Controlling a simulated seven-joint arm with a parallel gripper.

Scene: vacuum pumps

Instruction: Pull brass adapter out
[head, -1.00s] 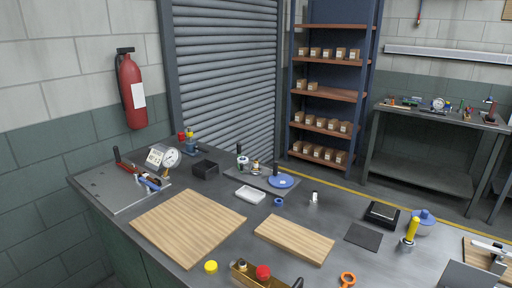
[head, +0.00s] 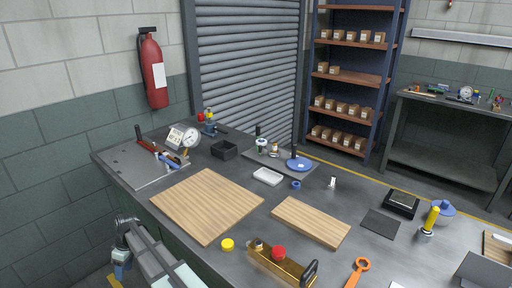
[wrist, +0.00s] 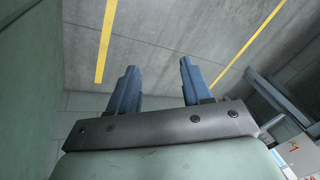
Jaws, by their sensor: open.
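A small brass-coloured fitting (head: 273,150) stands on a dark plate at the back middle of the bench, between a green-and-white part and a blue disc; it may be the brass adapter. A brass-coloured block (head: 280,265) with a red cap and a black handle stands at the front edge, with a small dark-topped fitting on its left end. I cannot tell for sure which piece is the adapter. My gripper (wrist: 158,70) is open and empty, over the floor with its yellow lines. In the head view it shows at the lower left (head: 122,270), beside the bench and far from both pieces.
Two wooden boards (head: 207,204) (head: 311,222) lie on the bench. A yellow cap (head: 227,244) and an orange ring tool (head: 357,272) lie near the front. A gauge (head: 190,138) stands at the left. A white tray (head: 268,176) lies mid-bench.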

